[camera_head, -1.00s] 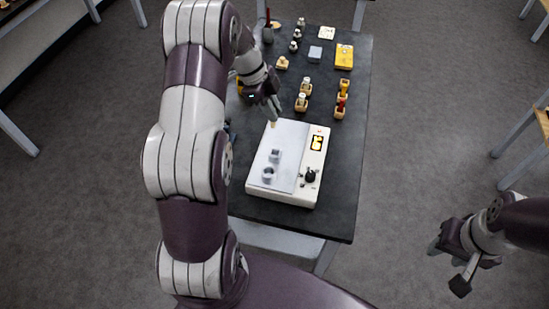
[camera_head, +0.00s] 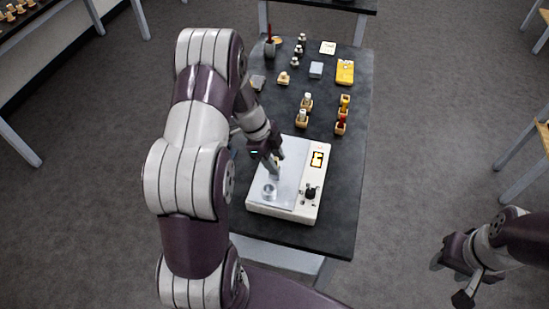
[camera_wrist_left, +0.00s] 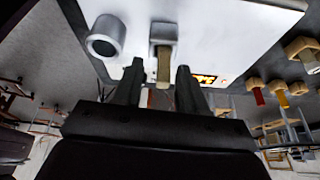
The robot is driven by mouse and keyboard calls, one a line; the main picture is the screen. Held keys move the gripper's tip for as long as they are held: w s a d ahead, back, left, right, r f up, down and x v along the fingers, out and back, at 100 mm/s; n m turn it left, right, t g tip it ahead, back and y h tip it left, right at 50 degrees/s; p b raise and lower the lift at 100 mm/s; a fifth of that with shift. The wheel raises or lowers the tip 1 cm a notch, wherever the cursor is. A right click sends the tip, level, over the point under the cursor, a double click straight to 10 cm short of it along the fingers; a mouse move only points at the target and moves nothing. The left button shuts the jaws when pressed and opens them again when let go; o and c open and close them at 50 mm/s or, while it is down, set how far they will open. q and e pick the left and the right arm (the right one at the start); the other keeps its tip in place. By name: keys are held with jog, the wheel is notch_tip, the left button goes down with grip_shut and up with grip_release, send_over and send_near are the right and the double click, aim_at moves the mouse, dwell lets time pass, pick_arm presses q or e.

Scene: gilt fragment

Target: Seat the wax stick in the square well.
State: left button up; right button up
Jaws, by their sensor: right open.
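The tan wax stick (camera_wrist_left: 164,68) stands at the mouth of the grey square well (camera_wrist_left: 163,34) in the left wrist view, its outer end between my left fingertips. How deep it sits is hidden. My left gripper (camera_wrist_left: 160,68) is open, with a gap on either side of the stick. In the head view my left gripper (camera_head: 273,162) is low over the square well (camera_head: 274,173), largely covering the stick. My right gripper (camera_head: 452,283) is open and empty, off the table at the lower right.
Small wooden holders (camera_head: 302,118), a yellow box (camera_head: 345,72) and a grey block (camera_head: 316,70) stand farther back.

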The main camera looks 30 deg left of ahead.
pick_arm(q)
jog(key=shift+a+r, duration=0.1)
jog(key=d+v, duration=0.1)
jog(key=v, duration=1.1)
jog(key=s+d+n+y, duration=0.4)
jog(key=s+d+n, duration=0.8)
jog(key=n, duration=0.4)
jog(key=shift+s, duration=0.25)
